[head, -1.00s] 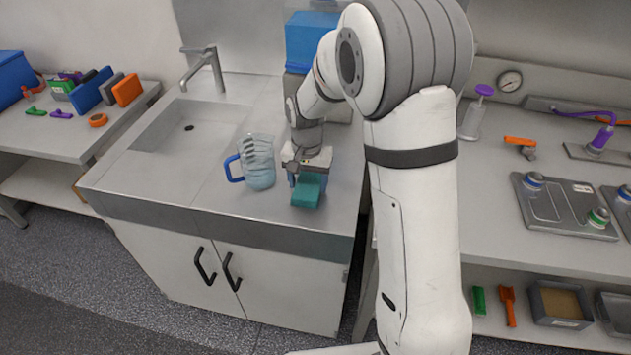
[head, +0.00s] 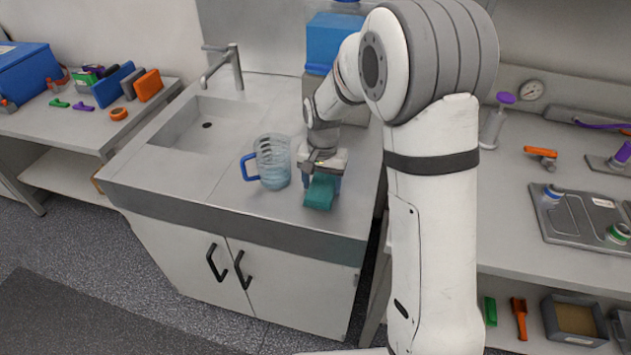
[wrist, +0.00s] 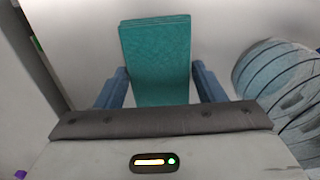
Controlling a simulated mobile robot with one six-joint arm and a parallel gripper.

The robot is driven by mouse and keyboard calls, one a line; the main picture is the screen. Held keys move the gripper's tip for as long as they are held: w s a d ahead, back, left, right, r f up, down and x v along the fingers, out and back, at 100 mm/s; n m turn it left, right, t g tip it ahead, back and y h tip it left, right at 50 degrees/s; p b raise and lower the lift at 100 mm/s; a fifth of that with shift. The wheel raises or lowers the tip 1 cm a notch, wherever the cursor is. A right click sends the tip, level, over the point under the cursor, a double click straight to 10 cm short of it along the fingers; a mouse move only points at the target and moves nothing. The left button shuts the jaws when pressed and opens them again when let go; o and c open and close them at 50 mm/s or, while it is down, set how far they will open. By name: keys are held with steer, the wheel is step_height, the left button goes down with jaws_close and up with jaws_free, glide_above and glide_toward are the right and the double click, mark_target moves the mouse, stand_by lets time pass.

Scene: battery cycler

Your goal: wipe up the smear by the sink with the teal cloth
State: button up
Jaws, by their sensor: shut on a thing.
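The teal cloth (head: 320,192) is a folded block between the blue fingers of my gripper (head: 322,182), low over the counter right of the sink. In the wrist view the cloth (wrist: 157,60) sticks out past the fingertips of my gripper (wrist: 160,88), which is shut on it. Whether the cloth touches the counter is hard to tell.
A clear jug with a blue handle (head: 272,162) stands just left of my gripper, and close on the right in the wrist view (wrist: 285,85). A blue-topped container (head: 335,42) stands behind my arm. The counter (head: 240,208) is bare along its front left.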

mark_target(339, 197)
steer(key=shift+s+d+f+b, duration=0.1)
steer(key=shift+s+d, duration=0.15)
steer(key=shift+d, duration=0.45)
steer(key=shift+s+d+b, duration=0.1)
steer(key=shift+s+d, duration=0.15)
steer(key=shift+d, duration=0.45)
steer(key=shift+s+d+f+b, duration=0.1)
steer(key=shift+s+d, duration=0.15)
steer(key=shift+d, duration=0.45)
steer(key=shift+s+d+r, duration=0.1)
steer(key=shift+s+d, duration=0.2)
steer(key=shift+d, duration=0.6)
steer(key=shift+s+d+r, duration=0.1)
steer(key=shift+s+d, duration=0.15)
steer(key=shift+d, duration=0.65)
steer(key=shift+s+d+r, duration=0.1)
steer(key=shift+s+d, duration=0.2)
steer(key=shift+d, duration=0.6)
steer(key=shift+r+p, duration=2)
steer(key=shift+r, duration=0.95)
step_height(339, 197, up, 3)
steer(key=shift+p, duration=1.05)
